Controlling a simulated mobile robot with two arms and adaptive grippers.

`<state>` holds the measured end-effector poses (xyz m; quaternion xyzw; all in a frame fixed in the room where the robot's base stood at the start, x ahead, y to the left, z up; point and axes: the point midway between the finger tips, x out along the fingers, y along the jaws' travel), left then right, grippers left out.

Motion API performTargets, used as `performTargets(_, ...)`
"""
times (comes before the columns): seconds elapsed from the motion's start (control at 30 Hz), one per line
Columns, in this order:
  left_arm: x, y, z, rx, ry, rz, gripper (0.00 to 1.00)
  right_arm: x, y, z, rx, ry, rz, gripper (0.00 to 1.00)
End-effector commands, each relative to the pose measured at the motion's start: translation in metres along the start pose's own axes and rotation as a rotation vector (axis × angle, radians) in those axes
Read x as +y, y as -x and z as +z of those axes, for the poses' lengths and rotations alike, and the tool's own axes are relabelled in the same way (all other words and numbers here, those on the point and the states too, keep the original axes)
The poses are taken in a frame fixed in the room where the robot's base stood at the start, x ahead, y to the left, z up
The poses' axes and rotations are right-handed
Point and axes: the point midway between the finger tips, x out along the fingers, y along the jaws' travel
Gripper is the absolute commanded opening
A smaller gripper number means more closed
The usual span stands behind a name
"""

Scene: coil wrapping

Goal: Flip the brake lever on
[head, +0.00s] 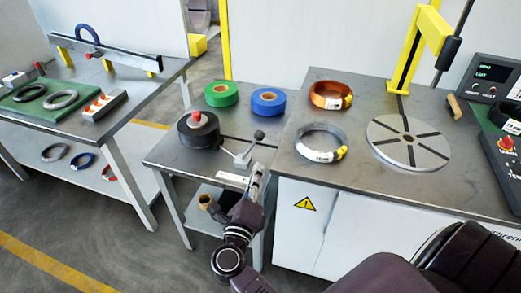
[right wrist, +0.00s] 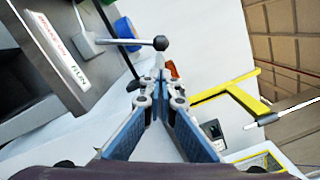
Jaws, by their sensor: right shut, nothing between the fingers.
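The brake lever (head: 250,148) is a thin metal rod with a black ball knob on a small grey base, on the small middle table. In the head view it leans up and to the right. It also shows in the right wrist view (right wrist: 130,42), its knob just beyond my fingertips. A white label (right wrist: 62,50) with "BRAKE ON" and "RUN" lies beside its base. My right gripper (head: 258,168) is shut and empty, in front of the lever and slightly right of its base. Its fingertips meet in the right wrist view (right wrist: 160,72); contact with the lever is not clear. My left gripper is not seen.
A black spool with a red knob (head: 198,132) stands left of the lever. Green (head: 221,95) and blue (head: 268,102) tape rolls lie behind. The right bench holds a grey wire coil (head: 320,143), a copper coil (head: 330,96) and a slotted turntable (head: 408,142).

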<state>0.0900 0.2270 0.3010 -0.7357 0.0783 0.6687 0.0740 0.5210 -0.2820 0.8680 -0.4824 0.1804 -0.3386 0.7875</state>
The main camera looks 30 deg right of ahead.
Motion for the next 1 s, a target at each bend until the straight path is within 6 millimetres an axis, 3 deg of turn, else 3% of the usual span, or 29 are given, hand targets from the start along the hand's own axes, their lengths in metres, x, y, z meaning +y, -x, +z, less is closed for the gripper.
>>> performTargets(0.37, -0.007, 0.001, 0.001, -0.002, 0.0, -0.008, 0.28, -0.001, -0.004, 0.0, 0.0, 0.001, -0.001, 0.0)
performTargets(0.8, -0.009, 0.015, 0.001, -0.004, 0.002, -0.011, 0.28, -0.002, -0.076, 0.001, -0.002, 0.003, -0.003, 0.0)
performTargets(1.0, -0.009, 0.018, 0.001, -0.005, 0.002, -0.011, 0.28, -0.001, -0.096, 0.001, -0.001, 0.003, -0.002, 0.0)
